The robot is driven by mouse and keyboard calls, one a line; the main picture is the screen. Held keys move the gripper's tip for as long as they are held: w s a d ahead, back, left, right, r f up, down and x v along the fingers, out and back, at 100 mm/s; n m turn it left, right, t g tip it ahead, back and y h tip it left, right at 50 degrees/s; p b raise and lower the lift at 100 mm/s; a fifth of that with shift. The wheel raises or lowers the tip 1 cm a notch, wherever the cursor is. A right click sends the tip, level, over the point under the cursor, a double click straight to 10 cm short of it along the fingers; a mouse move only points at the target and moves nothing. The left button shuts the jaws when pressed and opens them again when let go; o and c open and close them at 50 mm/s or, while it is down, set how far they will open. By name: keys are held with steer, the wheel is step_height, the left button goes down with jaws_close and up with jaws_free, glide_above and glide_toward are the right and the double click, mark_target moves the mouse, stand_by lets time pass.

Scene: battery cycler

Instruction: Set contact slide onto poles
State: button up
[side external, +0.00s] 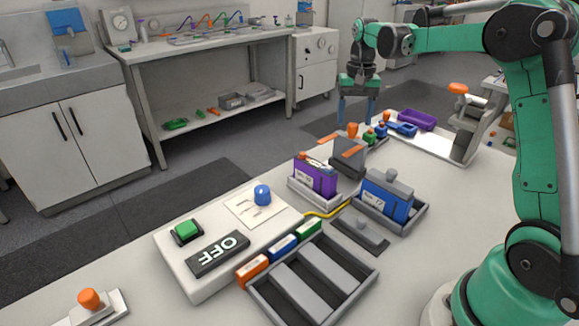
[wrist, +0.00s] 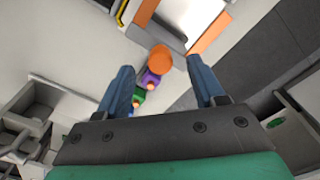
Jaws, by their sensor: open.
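My gripper (side external: 356,122) is open and empty, with its two blue fingers pointing down above the far part of the bench. In the wrist view the open fingers (wrist: 161,70) frame a round orange knob (wrist: 160,59), seen below and between them. The knob also shows in the side view (side external: 353,130), by a grey block with two orange strips (side external: 348,155); I cannot tell for certain that this is the contact slide. A purple battery (side external: 316,178) stands upright in a tray in front of it. Its poles are not clearly distinguishable.
A blue battery (side external: 387,197) stands in a tray at right. Small coloured pegs (side external: 382,130) and a purple bin (side external: 417,120) lie beyond. The control panel with the OFF display (side external: 218,253), blue dial (side external: 262,195) and slotted grey rack (side external: 312,287) are nearer.

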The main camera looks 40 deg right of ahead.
mark_target(343, 152)
steer(key=shift+f, duration=1.35)
jaws_close()
stand_by(0.4)
